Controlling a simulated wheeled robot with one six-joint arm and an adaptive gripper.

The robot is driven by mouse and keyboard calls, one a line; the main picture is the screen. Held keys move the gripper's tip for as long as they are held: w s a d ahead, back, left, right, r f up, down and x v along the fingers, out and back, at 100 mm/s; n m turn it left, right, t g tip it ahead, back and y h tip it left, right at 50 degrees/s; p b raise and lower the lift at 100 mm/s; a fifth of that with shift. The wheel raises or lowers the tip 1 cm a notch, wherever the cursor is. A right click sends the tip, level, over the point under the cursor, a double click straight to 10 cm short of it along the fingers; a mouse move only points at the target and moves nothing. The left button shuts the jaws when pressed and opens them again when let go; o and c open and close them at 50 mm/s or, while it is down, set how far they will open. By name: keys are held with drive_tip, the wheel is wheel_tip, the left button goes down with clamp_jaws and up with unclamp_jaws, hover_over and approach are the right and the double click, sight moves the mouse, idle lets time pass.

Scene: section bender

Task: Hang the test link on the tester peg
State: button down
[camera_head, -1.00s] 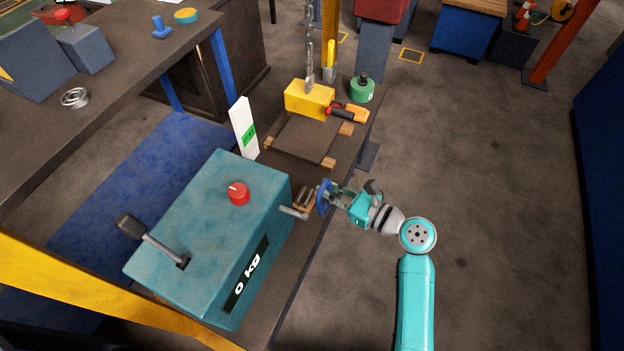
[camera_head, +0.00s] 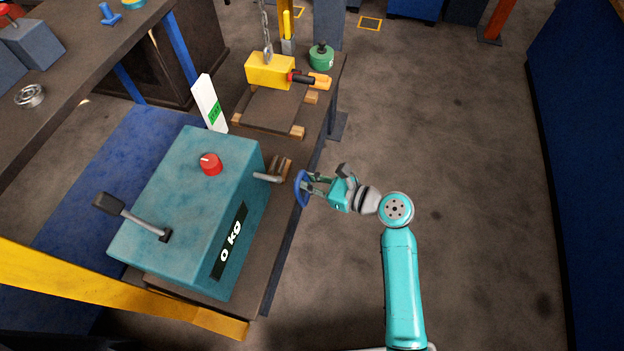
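The teal tester box (camera_head: 188,205) stands on the dark bench, with a red knob on top and a "0 kg" display on its side. Its grey tester peg (camera_head: 266,178) sticks out from the right side; nothing hangs on it. My gripper (camera_head: 308,188) is shut on the blue test link (camera_head: 300,190), just right of the peg's tip. The link is upright and seen nearly edge-on. A small gap shows between the link and the peg tip in the picture. How well the link's opening lines up with the peg cannot be told.
Behind the peg stand small wooden pieces (camera_head: 284,167). Farther back are a yellow block (camera_head: 270,70) on a chain, an orange-and-black tool (camera_head: 310,79) and a green weight (camera_head: 321,57). A black lever (camera_head: 132,216) rises from the tester. The floor right of the bench is clear.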

drive_tip(key=shift+s+a+r+x, duration=0.15)
drive_tip(key=shift+x, duration=1)
drive_tip(key=shift+s+a+r+x, duration=0.1)
drive_tip(key=shift+s+r+x, duration=0.1)
drive_tip(key=shift+x, duration=0.9)
drive_tip(key=shift+s+a+r+x, duration=0.1)
drive_tip(key=shift+s+a+x, duration=0.05)
drive_tip(key=shift+x, duration=1)
drive_tip(key=shift+w+a+f, duration=0.25)
drive_tip(key=shift+a+f, duration=0.25)
drive_tip(key=shift+a, duration=0.15)
drive_tip(key=c, duration=1.1)
unclamp_jaws()
drive_tip(key=shift+f, duration=0.1)
drive_tip(key=v, duration=1.2)
